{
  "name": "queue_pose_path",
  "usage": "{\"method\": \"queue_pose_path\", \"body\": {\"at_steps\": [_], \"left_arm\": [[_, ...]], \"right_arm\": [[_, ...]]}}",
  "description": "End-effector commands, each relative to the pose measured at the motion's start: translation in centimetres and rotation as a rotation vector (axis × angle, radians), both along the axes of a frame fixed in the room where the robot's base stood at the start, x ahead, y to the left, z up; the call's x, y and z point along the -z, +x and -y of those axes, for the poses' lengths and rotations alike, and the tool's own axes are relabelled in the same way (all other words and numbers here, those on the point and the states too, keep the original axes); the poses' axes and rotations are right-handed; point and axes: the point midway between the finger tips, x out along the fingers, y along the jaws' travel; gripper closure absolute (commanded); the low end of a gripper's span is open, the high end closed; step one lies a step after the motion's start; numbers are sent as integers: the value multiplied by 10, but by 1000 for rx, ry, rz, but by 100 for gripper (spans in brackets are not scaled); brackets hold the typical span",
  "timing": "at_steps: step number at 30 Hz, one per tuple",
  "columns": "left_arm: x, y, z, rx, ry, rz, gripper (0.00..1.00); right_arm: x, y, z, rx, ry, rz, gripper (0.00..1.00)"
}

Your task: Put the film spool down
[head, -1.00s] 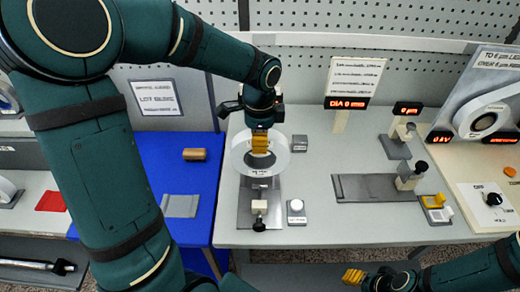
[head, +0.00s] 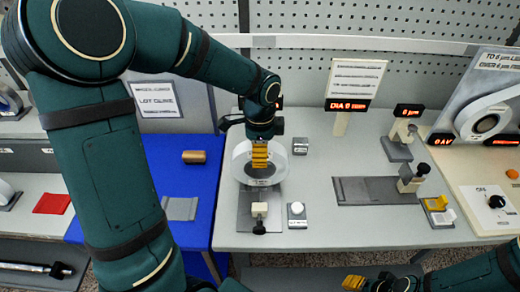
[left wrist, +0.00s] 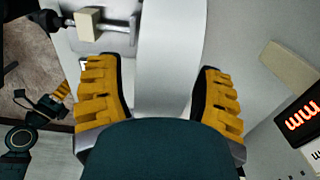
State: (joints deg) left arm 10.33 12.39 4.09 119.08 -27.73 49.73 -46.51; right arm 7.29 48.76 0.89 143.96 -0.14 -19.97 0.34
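The film spool (head: 241,168) is a white ring around a dark centre, low over the far part of a grey fixture plate (head: 258,214). It looks level; I cannot see its underside. My left gripper (head: 260,166) points straight down at the spool, its yellow fingers over the middle of the ring. In the left wrist view the spool's white band (left wrist: 168,70) runs between the left gripper's fingers (left wrist: 162,100), with narrow gaps at both sides, so the gripper looks open around it. My right gripper (head: 355,282) is at the bottom edge, away from the spool; its opening is unclear.
A small clamp (head: 259,212) stands on the plate's near part, with a white button (head: 297,209) to its right. A grey block (head: 300,146) sits behind right. A second fixture (head: 380,190) is farther right. A blue mat (head: 192,180) with a brown roll (head: 194,157) lies left.

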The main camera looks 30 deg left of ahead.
Motion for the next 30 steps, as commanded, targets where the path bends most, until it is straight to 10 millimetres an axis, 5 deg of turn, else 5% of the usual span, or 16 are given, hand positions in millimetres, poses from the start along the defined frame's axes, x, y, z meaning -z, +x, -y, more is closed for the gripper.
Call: {"method": "queue_pose_path", "body": {"at_steps": [8,21,30], "left_arm": [[-22,1,0,1,1,4,33],[-106,0,0,0,1,3,33],[-123,0,0,0,0,0,33]], "right_arm": [[-7,1,0,2,0,2,53],[-25,7,1,13,-4,16,53],[-28,9,2,15,-5,19,53]]}}
